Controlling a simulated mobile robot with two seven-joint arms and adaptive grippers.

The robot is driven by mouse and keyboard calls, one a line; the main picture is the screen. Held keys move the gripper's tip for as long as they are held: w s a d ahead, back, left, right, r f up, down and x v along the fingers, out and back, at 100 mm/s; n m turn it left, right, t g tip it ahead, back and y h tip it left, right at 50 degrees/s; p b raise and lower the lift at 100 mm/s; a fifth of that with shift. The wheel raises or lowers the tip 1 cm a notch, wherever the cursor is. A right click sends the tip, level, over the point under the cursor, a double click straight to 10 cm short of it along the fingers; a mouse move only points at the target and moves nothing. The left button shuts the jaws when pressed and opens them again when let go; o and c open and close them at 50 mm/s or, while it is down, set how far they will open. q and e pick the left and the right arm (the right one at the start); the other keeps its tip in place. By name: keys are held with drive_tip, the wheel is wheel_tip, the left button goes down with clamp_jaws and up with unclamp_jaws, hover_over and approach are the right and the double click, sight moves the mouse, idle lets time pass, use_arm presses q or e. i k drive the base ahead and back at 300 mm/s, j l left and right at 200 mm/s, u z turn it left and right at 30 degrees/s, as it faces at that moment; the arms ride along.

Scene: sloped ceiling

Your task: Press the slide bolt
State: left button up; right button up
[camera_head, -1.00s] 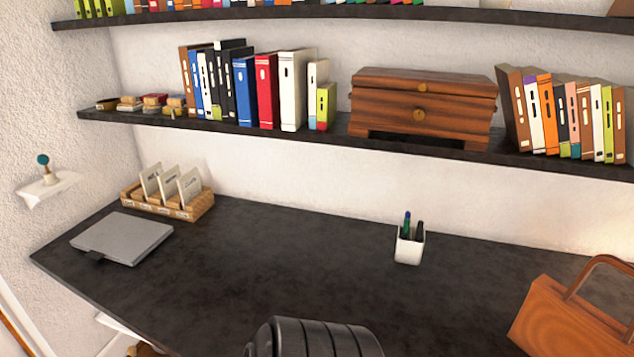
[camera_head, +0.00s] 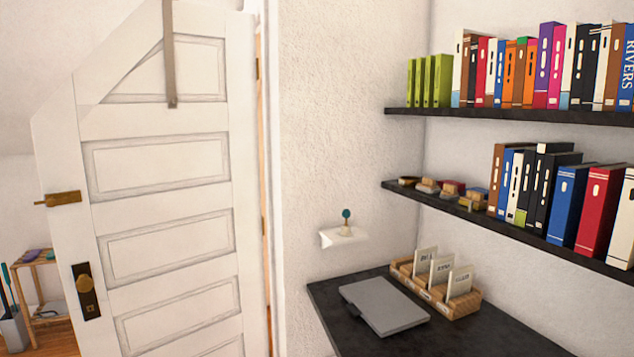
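A brass slide bolt (camera_head: 64,198) is fixed near the left edge of the white panelled door (camera_head: 160,205), above a dark plate with a brass knob (camera_head: 87,284). The door stands at the left of the view, and its top left corner is cut at a slant. A grey strap or bar (camera_head: 170,60) hangs over the door's upper part. Neither of my grippers shows in this view.
A black desk (camera_head: 352,335) with a grey laptop-like slab (camera_head: 385,306) and a wooden card holder (camera_head: 467,303) stands at lower right. Dark shelves with books (camera_head: 520,122) hang above. A small white wall ledge (camera_head: 343,237) juts out. A small wooden stand (camera_head: 38,290) is at far left.

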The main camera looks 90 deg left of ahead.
sight(52, 202)
drive_tip(key=u, duration=2)
